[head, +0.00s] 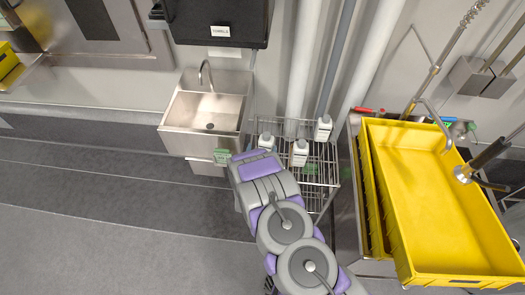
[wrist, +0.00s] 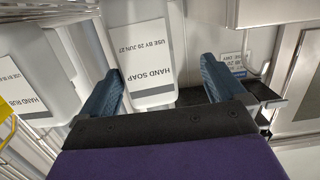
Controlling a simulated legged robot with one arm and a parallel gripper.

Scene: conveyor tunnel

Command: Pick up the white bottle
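Three white bottles stand on a wire rack in the head view: one at the left (head: 266,141), one at the front middle (head: 299,153) and one at the back right (head: 323,128). In the wrist view, a white bottle labelled HAND SOAP (wrist: 150,50) appears between the two blue fingers of my gripper (wrist: 160,68). A HAND RUB bottle (wrist: 20,85) is at the left, and another labelled white item (wrist: 232,66) is partly hidden behind the right finger. In the head view, my arm hides the gripper.
The wire rack (head: 322,172) stands between a steel sink (head: 185,105) at its left and a large yellow crate (head: 440,200) at its right. Pipes run up behind it. A dark box (head: 218,20) hangs above the sink. Grey floor (head: 110,220) is clear at the left.

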